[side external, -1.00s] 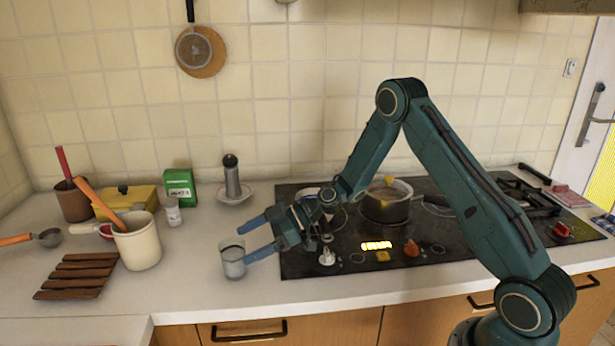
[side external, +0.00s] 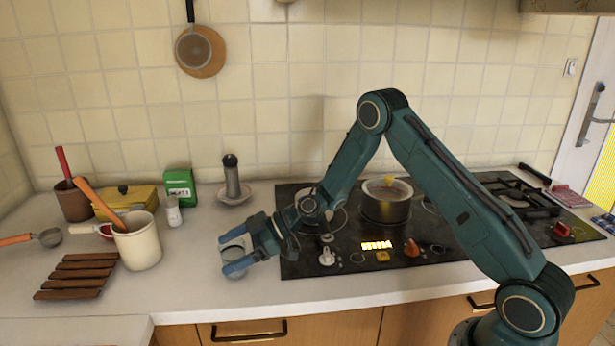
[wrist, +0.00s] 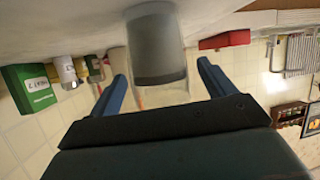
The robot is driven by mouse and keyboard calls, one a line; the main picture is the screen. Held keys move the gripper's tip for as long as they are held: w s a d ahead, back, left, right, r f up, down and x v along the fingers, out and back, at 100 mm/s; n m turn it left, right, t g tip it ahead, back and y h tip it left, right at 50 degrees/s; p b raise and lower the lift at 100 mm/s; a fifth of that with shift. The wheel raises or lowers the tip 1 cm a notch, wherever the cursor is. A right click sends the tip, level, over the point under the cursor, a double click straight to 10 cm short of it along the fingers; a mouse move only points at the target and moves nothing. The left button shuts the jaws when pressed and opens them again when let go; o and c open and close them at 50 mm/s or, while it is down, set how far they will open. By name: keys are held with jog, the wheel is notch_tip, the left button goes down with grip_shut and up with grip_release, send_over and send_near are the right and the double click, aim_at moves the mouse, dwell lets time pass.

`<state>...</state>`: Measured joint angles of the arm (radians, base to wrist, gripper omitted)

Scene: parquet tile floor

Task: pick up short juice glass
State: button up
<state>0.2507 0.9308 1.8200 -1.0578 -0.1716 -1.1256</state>
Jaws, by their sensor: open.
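The short juice glass (side external: 236,256) stands on the white counter left of the stove in the side view. It is clear with a greyish lower part, and my gripper's fingers partly hide it. My gripper (side external: 228,251) is open, with its two blue fingers on either side of the glass. In the wrist view, the glass (wrist: 155,50) is between the fingers of my gripper (wrist: 163,85), with visible gaps on both sides. The picture there is upside down.
A cream pot (side external: 138,243) with utensils and a brown slatted trivet (side external: 76,275) lie to the left. A pepper mill on a saucer (side external: 234,194) stands behind. The black stove (side external: 345,262) with a lidded pot (side external: 387,202) is to the right. Counter front is clear.

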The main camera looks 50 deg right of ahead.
jog(key=shift+c, duration=0.4)
jog(key=c, duration=1.2)
jog(key=shift+c, duration=0.2)
jog(key=shift+r, duration=0.15)
notch_tip(320, 180, up, 20)
